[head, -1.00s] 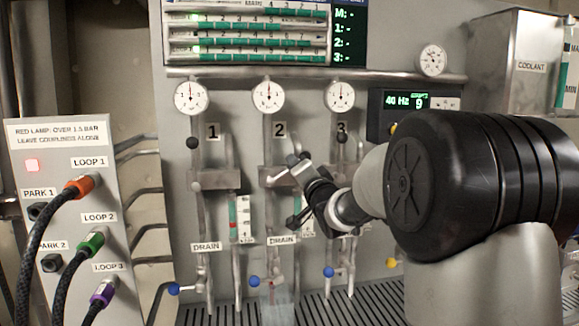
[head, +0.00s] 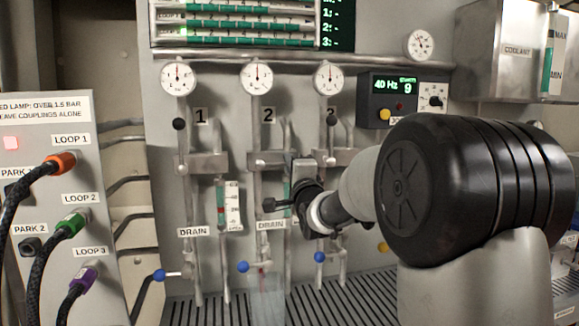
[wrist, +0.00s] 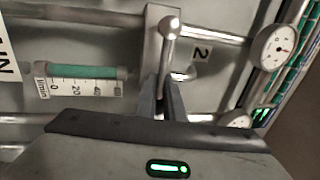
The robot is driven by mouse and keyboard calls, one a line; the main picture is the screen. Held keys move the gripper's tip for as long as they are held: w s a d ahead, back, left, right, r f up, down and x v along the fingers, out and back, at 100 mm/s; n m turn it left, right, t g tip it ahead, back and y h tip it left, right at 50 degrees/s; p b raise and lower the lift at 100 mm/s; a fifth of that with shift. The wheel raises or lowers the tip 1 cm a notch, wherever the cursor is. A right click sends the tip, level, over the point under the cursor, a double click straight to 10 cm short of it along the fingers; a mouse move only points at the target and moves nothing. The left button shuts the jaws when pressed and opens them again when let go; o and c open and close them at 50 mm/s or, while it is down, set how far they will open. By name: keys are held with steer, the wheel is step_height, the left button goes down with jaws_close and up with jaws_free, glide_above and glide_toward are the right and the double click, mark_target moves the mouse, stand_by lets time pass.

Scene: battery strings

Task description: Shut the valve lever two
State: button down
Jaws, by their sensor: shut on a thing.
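Valve lever two (wrist: 166,62) is a silver rod with a rounded hub, mounted on the block of pipe 2. In the wrist view it runs from the hub down between my two fingers, across the pipe direction. In the head view my gripper (head: 303,172) is right of pipe 2's valve block (head: 270,160), and the wrist hides much of the lever. Label 2 (wrist: 203,52) is beside the valve.
Lever one (head: 179,143) and lever three (head: 329,138) stand upright with black knobs. Gauges (head: 257,77) are above. Blue-knobbed drain handles (head: 243,267) are below. A flow tube (wrist: 85,72) is close to the gripper. Hoses (head: 40,180) are at the left.

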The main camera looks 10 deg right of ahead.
steer(key=shift+f, duration=0.15)
steer(key=c, duration=1.9)
jaws_free()
steer(key=shift+o, duration=0.2)
